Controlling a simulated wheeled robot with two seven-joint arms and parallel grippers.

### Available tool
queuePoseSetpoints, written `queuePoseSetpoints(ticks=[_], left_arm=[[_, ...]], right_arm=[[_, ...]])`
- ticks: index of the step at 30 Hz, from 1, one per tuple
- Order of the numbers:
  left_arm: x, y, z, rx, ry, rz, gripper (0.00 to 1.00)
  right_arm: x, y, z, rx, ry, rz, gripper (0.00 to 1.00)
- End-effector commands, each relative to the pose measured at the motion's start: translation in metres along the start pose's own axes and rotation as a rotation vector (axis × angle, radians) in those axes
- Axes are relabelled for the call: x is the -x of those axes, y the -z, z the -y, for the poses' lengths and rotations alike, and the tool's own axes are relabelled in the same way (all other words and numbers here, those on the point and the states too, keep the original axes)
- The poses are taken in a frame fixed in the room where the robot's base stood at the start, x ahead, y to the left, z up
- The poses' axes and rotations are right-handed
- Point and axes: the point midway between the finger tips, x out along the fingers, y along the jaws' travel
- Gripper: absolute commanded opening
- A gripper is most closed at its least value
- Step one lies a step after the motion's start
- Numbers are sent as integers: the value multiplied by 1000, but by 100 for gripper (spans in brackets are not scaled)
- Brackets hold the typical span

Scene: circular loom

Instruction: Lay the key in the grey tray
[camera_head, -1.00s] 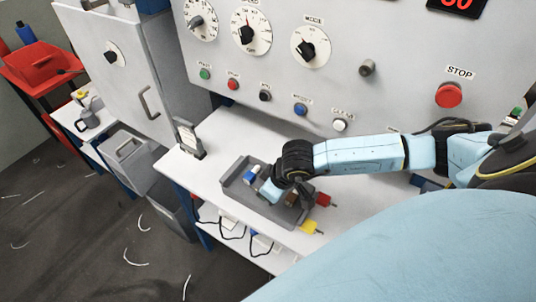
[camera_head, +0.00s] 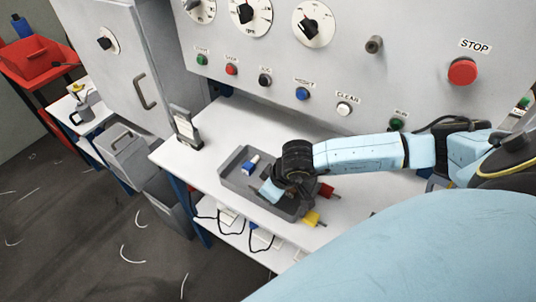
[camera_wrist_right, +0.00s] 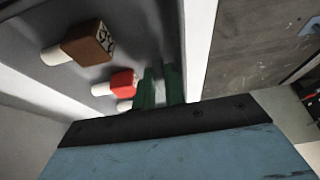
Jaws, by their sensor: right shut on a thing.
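The grey tray (camera_head: 236,187) lies on the white bench, with a white-and-blue piece (camera_head: 251,165) in its left part. My right gripper (camera_head: 272,190) is over the tray, near its front edge. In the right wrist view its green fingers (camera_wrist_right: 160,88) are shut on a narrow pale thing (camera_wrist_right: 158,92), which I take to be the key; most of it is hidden. That view also shows a brown-headed piece (camera_wrist_right: 88,42) and a red-headed piece (camera_wrist_right: 124,81) in the tray, beside the fingers. My left gripper is not in view.
Red (camera_head: 326,190) and yellow (camera_head: 312,218) pieces lie beside the tray's right side. A control panel (camera_head: 420,40) with knobs and buttons rises behind the bench. A small stand (camera_head: 186,130) is at the back left. The bench behind the tray is clear.

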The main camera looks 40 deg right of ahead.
Motion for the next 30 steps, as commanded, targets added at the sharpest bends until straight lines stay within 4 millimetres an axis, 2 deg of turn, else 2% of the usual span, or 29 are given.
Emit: queuePoseSetpoints(ticks=[8,9,14,30], left_arm=[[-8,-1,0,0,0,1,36],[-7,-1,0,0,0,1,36],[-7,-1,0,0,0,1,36],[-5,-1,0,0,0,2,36]], right_arm=[[-7,-3,0,0,0,0,0],[-6,-3,0,0,0,0,15],[-6,-2,0,0,0,0,36],[-4,-2,0,0,1,0,37]])
